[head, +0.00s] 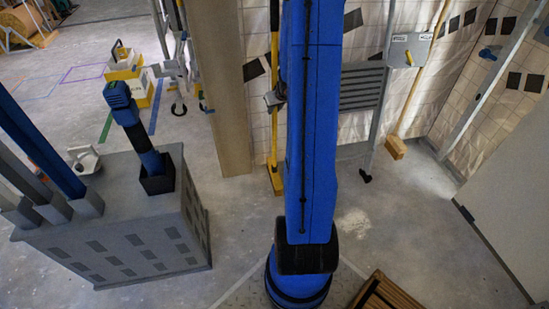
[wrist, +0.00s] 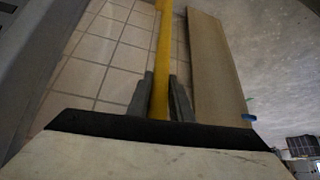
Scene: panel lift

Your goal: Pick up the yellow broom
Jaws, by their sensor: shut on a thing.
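The yellow broom (head: 274,140) stands upright by the wall, just left of my blue arm in the head view. Its yellow head (head: 276,181) is low, at or near the floor; I cannot tell if it touches. My gripper (head: 272,98) is at the handle's middle height, partly hidden behind my arm. In the wrist view my gripper (wrist: 161,88) has one dark finger on each side of the yellow handle (wrist: 162,60) and is shut on it. The broom's upper end is partly cut off by the frame.
A brown panel (head: 218,90) stands left of the broom. A second broom (head: 396,148) with a wooden-coloured handle leans on the tiled wall at right. A pipe with a grey box (head: 410,50) stands between. A wooden slatted thing (head: 385,292) lies at bottom right.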

